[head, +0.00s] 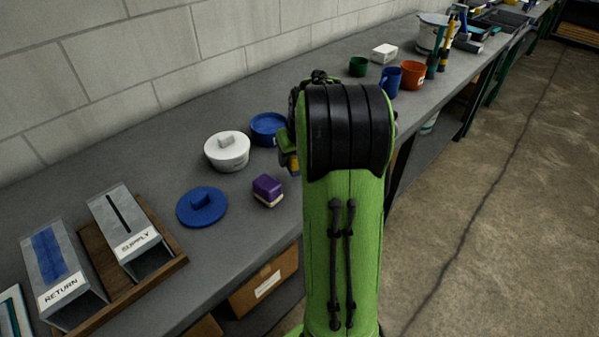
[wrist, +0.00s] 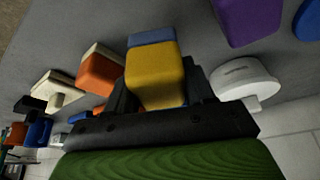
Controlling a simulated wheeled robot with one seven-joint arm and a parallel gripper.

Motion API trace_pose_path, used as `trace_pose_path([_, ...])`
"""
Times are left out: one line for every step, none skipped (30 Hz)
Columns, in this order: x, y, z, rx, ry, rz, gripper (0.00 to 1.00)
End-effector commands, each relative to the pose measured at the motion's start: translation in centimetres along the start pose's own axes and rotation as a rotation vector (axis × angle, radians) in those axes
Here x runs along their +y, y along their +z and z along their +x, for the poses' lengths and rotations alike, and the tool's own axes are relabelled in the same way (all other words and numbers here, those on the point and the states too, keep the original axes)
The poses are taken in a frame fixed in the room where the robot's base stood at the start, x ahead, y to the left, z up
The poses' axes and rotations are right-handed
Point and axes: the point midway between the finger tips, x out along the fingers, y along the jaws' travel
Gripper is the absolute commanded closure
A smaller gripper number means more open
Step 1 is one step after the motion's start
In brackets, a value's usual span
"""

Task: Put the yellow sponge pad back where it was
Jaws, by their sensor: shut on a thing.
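The yellow sponge pad (wrist: 153,78), with a blue layer on its far end, is between the two black fingers of my gripper (wrist: 158,92) in the wrist view. The gripper is shut on it. The grey bench top shows beyond it; I cannot tell how far the pad is from the surface. In the head view my arm hides most of the gripper, and only a small yellow patch of the pad (head: 294,165) seems to show at the arm's left edge.
A purple pad (head: 268,190), a white lidded pot (head: 227,151), a blue bowl (head: 267,128) and a blue lid (head: 202,207) stand left of my arm. An orange pad (wrist: 101,74) is beside the held pad in the wrist view. A wooden tray (head: 176,266) holds metal ducts.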

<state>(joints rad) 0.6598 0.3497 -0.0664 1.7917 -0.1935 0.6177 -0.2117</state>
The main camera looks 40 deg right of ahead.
Motion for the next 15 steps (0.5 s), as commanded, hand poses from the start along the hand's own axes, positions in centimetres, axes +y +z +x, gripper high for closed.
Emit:
trace_pose_path([0.0, 0.7, 1.4, -0.004, -0.001, 0.001, 0.76])
trace_pose_path([0.0, 0.9, 2.0, -0.004, -0.001, 0.001, 0.76])
trace_pose_path([0.0, 1.2, 2.8, -0.004, -0.001, 0.001, 0.76])
trace_pose_path([0.0, 1.4, 3.2, -0.003, 0.0, 0.001, 0.76])
trace_pose_path([0.0, 1.6, 3.5, -0.003, 0.0, 0.001, 0.76])
trace_pose_path([0.1, 1.6, 3.8, -0.002, 0.001, 0.001, 0.76])
trace_pose_path([0.1, 1.6, 3.8, -0.001, 0.001, 0.001, 0.76])
trace_pose_path([0.1, 1.6, 3.8, 0.0, 0.001, 0.001, 0.76])
trace_pose_path([0.1, 1.6, 3.8, 0.0, 0.001, 0.0, 0.76])
trace_pose_path([0.1, 1.6, 3.7, 0.0, 0.001, 0.0, 0.76])
trace_pose_path([0.1, 1.6, 3.7, 0.0, 0.001, 0.001, 0.76])
trace_pose_path([0.1, 1.5, 3.7, 0.0, 0.001, 0.001, 0.76])
trace_pose_path([0.1, 1.5, 3.7, 0.0, 0.001, 0.001, 0.76])
trace_pose_path([0.1, 1.6, 3.7, 0.0, 0.001, 0.001, 0.76])
trace_pose_path([0.1, 1.6, 3.9, 0.0, 0.001, 0.001, 0.76])
